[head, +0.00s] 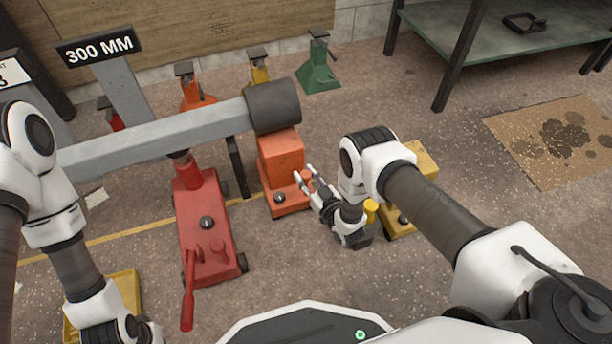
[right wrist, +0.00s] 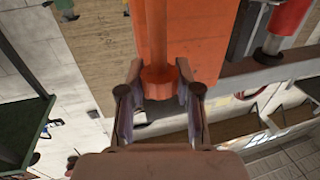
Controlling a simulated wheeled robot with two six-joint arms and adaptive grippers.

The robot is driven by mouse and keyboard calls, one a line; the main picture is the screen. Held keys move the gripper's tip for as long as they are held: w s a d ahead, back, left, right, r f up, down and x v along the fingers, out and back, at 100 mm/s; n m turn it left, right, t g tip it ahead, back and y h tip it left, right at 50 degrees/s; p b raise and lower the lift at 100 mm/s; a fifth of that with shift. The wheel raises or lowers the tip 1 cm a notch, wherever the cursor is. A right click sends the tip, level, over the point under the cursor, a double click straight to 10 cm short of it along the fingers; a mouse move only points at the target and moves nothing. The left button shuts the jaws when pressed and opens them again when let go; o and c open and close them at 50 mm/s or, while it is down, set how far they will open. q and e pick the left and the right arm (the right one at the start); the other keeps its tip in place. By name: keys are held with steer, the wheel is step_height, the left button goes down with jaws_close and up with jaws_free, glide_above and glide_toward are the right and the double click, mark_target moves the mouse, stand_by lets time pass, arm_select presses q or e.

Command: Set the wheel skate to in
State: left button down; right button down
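An orange unit (head: 281,160) with a low base and a dark round part on its front stands under the dark end of the grey beam (head: 165,136). I take it for the wheel skate, but no label shows. Its orange knob (head: 307,174) sticks out at the right side. My right gripper (head: 305,180) is at this knob with its fingers apart. In the right wrist view the knob (right wrist: 158,84) sits between the two fingertips (right wrist: 160,92), with a small gap seen on each side. My left arm comes in at the left; its fingers do not show.
A red floor jack (head: 205,225) stands left of the orange unit. A yellow unit (head: 416,162) with a yellow knob (head: 371,207) stands to the right, partly behind my right arm. A green stand (head: 319,72) is at the back. The stained board (head: 555,140) lies farther right.

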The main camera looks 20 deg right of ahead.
mark_target(301, 164)
steer(key=shift+w+f+b, duration=0.1)
steer(key=shift+w+b, duration=1.25)
steer(key=shift+w, duration=1)
steer(key=shift+w+r, duration=0.1)
steer(key=shift+r, duration=0.1)
steer(key=c, duration=0.8)
jaws_free()
steer(key=shift+f, duration=0.1)
steer(key=shift+a, duration=0.1)
steer(key=v, duration=1.2)
